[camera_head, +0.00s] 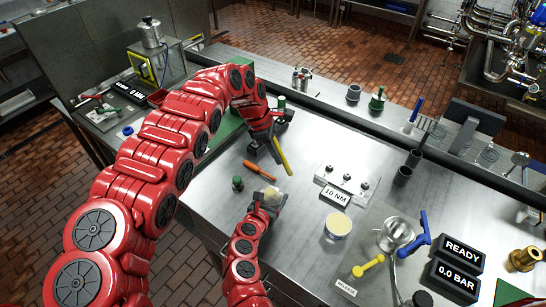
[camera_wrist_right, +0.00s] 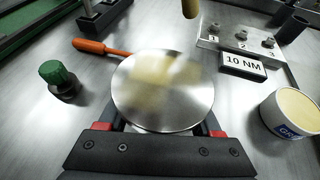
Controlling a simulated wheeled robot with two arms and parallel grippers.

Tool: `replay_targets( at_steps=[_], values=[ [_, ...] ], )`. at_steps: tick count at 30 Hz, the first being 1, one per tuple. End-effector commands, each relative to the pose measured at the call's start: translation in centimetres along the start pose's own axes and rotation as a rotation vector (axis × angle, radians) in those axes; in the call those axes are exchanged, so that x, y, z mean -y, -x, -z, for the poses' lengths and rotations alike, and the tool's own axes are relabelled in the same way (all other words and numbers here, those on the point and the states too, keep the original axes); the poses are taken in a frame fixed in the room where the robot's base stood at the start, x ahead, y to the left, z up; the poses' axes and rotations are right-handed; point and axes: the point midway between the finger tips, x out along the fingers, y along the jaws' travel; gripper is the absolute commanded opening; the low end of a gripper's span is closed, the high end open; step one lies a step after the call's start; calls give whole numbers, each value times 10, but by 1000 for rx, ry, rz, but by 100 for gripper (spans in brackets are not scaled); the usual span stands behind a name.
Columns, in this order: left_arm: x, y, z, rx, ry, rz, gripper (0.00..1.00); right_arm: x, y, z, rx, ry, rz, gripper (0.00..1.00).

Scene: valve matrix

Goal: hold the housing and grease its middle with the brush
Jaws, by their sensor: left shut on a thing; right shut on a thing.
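My right gripper (camera_head: 266,203) is shut on a round, shiny metal piece, which I take to be the housing (camera_head: 272,194). In the right wrist view the housing (camera_wrist_right: 150,108) lies face up between the red-tipped fingers (camera_wrist_right: 160,131), with pale yellowish patches on its face; I cannot tell grease from reflection. My left gripper (camera_head: 271,143) is shut on a yellow stick, likely the brush (camera_head: 283,158), above the table beyond the housing. Its rounded yellow end (camera_wrist_right: 190,8) shows at the top of the right wrist view, apart from the housing. Bristles are not clear.
A grease tub (camera_head: 338,226) stands right of the right gripper. A fixture block (camera_head: 340,180) with a 10 NM sign stands at the right. Steel table between is clear.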

Motion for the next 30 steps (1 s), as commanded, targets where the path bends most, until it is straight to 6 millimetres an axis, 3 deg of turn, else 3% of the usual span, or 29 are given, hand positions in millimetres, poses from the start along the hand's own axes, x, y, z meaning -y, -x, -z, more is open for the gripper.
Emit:
replay_targets(
  at_steps=[13,30],
  values=[
    [-1,5,-2,-1,1,1,0,0,0,0,0,0,0,0],
    [-1,55,-21,0,1,2,0,0,0,0,0,0,0,0]
  ],
)
